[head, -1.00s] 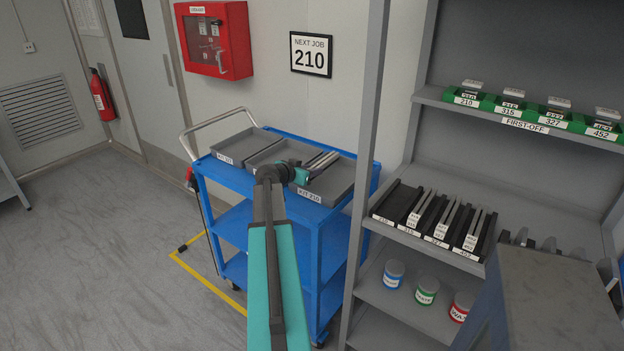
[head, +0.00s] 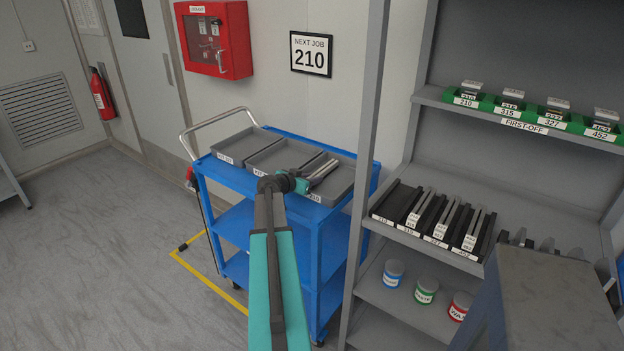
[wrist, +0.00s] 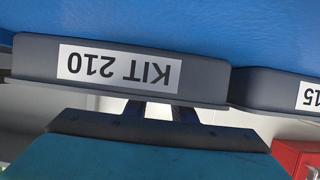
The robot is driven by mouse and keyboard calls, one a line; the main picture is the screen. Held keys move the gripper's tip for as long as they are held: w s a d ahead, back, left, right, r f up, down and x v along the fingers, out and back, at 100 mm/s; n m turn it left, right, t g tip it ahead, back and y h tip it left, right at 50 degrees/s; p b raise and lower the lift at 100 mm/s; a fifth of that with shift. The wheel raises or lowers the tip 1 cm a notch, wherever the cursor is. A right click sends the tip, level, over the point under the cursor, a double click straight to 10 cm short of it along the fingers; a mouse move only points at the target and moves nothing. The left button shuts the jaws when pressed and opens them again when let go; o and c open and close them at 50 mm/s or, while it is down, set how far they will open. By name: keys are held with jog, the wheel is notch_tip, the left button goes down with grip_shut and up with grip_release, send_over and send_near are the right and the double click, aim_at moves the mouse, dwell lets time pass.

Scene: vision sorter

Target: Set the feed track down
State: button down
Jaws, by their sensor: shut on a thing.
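The feed track (head: 324,170), a pale metal strip with rails, lies in the right-hand grey tray on the blue cart. My gripper (head: 304,184) is shut on its near end. The track appears at or just above the tray floor; I cannot tell whether it touches. The KIT 210 tray (head: 338,192) is grey and shallow. In the wrist view the picture is upside down: the tray's labelled wall (wrist: 205,75) stands just past my dark fingers (wrist: 160,112), and the track is hidden.
Two more grey trays stand to the left on the blue cart (head: 235,196); the middle one (head: 282,157) looks empty. A grey rack with an upright post (head: 365,130) stands close on the right. It holds black slots with more tracks (head: 425,210) and green bins (head: 467,99).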

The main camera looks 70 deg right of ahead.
jog(key=c, duration=1.5)
grip_release()
jog(key=shift+a, duration=0.1)
jog(key=b+v, duration=0.2)
jog(key=v, duration=1)
jog(key=shift+b, duration=0.4)
jog(key=shift+r, duration=0.1)
